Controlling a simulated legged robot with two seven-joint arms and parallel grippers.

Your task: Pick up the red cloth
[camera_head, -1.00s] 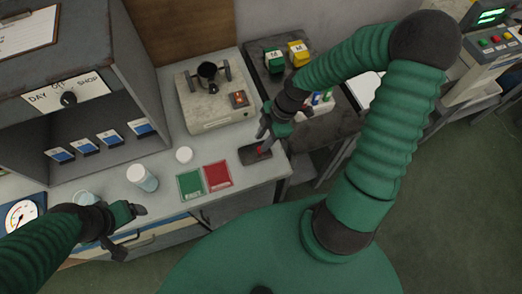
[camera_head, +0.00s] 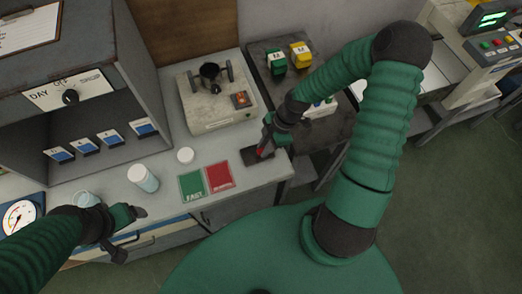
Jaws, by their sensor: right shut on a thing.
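The red cloth (camera_head: 260,152) shows as a small red patch at the fingertips of my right gripper (camera_head: 264,145), just over a small dark tray (camera_head: 249,159) at the counter's right end. My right gripper is shut on the cloth, and its fingers hide part of it. I cannot tell whether the cloth is fully clear of the tray. My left gripper (camera_head: 129,233) is at the counter's front edge at lower left, its fingers spread and empty.
A green card (camera_head: 191,186) and a red card (camera_head: 219,177) lie flat left of the tray. A grey device (camera_head: 213,105) stands behind. Green (camera_head: 277,62) and yellow (camera_head: 300,55) blocks are at the back.

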